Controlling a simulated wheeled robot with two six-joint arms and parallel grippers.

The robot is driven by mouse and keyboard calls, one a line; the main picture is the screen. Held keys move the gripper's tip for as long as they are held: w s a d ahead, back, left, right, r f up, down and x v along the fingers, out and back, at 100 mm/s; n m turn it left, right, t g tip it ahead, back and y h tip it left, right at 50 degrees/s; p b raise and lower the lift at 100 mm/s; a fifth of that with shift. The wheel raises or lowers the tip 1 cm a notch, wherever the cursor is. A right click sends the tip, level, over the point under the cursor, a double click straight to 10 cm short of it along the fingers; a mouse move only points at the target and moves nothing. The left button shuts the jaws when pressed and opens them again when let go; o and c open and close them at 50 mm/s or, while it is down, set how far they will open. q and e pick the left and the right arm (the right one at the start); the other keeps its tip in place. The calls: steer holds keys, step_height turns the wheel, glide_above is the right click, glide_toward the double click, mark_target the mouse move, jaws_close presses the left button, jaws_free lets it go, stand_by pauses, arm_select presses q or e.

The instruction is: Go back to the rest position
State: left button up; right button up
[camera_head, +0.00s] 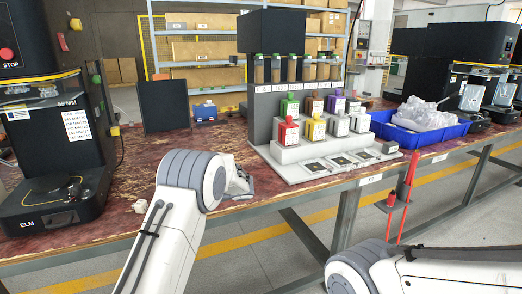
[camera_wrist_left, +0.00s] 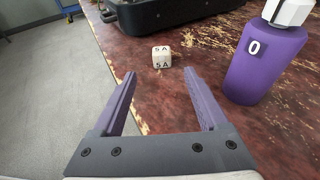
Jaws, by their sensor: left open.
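My left arm rises from the bottom of the head view, and its wrist end lies over the front of the table; the fingers are hidden there behind the arm. In the left wrist view my left gripper (camera_wrist_left: 159,73) is open, with nothing between its two purple fingers. A purple bottle (camera_wrist_left: 262,65) with a white cap and a "0" label stands upright to the right of the fingers, apart from them. A small white cube (camera_wrist_left: 161,57) marked "5A" lies beyond the fingertips. My right arm shows at the lower right, its gripper out of view.
The worn red table (camera_head: 110,222) holds a black machine (camera_head: 60,150) at left, a stepped bottle rack (camera_head: 290,152) and a blue bin (camera_head: 440,134) with clear bags. The cube (camera_head: 140,206) sits near the front edge. Red posts (camera_head: 407,190) stand before the table.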

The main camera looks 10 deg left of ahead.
arm_select(q)
steer(key=s+d+f+n+h, duration=0.1)
steer(key=s+d+n+h, duration=0.55)
steer(key=s+d, duration=1.05)
steer(key=s+d+n+h, duration=0.3)
steer(key=s+d+h, duration=0.6)
steer(key=s+d, duration=0.75)
steer(key=s+a+r+p, duration=0.1)
steer(key=r+p, duration=1.2)
steer(key=s+a+r+p, duration=0.1)
steer(key=s+r+p, duration=0.1)
steer(key=r+p, duration=1.1)
steer(key=shift+t, duration=0.4)
steer(key=shift+n, duration=0.25)
